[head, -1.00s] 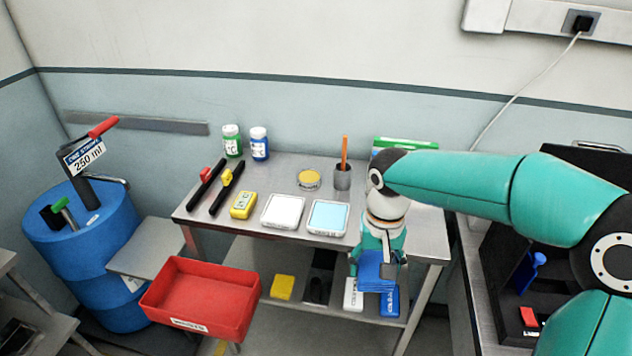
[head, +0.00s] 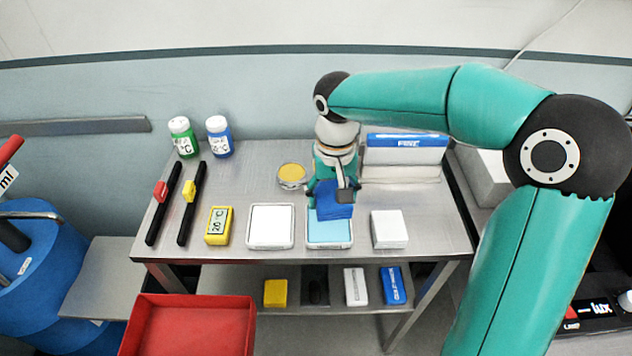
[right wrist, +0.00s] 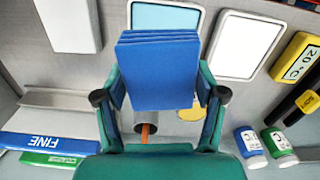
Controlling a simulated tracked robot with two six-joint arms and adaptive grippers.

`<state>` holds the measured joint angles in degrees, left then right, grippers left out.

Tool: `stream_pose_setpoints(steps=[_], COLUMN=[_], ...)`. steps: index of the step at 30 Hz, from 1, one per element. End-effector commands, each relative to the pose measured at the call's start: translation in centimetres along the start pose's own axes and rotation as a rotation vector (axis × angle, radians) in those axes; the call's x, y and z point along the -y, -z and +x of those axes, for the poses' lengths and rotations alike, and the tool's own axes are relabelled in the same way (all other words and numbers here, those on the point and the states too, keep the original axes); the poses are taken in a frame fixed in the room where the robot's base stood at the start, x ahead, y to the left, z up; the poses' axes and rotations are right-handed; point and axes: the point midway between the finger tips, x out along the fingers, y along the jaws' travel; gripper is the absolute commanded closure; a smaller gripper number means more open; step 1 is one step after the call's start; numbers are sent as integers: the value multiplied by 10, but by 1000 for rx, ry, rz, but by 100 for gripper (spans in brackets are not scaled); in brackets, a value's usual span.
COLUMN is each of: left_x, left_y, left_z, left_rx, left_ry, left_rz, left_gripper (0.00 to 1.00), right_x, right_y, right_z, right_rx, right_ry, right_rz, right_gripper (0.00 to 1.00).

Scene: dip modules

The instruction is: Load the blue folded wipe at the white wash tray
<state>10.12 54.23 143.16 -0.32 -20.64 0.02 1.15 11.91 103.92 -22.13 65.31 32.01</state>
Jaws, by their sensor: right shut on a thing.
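My right gripper (head: 333,190) is shut on the blue folded wipe (head: 335,207) and holds it above the bench. The right wrist view shows the stacked blue folds (right wrist: 158,75) between the two fingers (right wrist: 161,97). The white wash tray (head: 270,226) lies flat on the bench, left of the wipe, with nothing on it; it also shows in the right wrist view (right wrist: 247,45). A similar tray with a light blue face (head: 330,232) lies just right of it. The wipe hangs over that tray's back part and hides some of it. My left gripper is not in view.
A yellow meter (head: 218,226) stands left of the white tray, and a white block (head: 389,230) right of the light blue one. A round yellow-topped tin (head: 292,175) and a box marked FINE (head: 403,155) stand behind. A red bin (head: 190,325) is in front.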

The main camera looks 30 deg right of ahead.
Motion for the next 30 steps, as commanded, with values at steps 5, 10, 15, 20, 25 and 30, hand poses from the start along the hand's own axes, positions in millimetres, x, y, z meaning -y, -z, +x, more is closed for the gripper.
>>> stream_pose_setpoints(steps=[5, 10, 15, 20, 25, 30], left_x=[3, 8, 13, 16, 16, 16], left_y=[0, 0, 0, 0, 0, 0], left_z=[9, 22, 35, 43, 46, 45], left_rx=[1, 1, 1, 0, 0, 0], left_ry=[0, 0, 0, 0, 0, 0], left_rz=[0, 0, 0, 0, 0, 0], left_gripper=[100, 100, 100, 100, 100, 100], right_x=[6, 9, 10, 10, 10, 10], right_y=[2, 3, 3, 3, 3, 3], right_z=[12, 28, 45, 56, 60, 59], right_rx=[1, 0, 1, 1, 1, 1], right_ry=[0, 0, 0, 0, 0, 0], right_rz=[-13, -19, -20, -21, -21, -22], right_gripper=[58, 58, 58, 58, 58, 58])
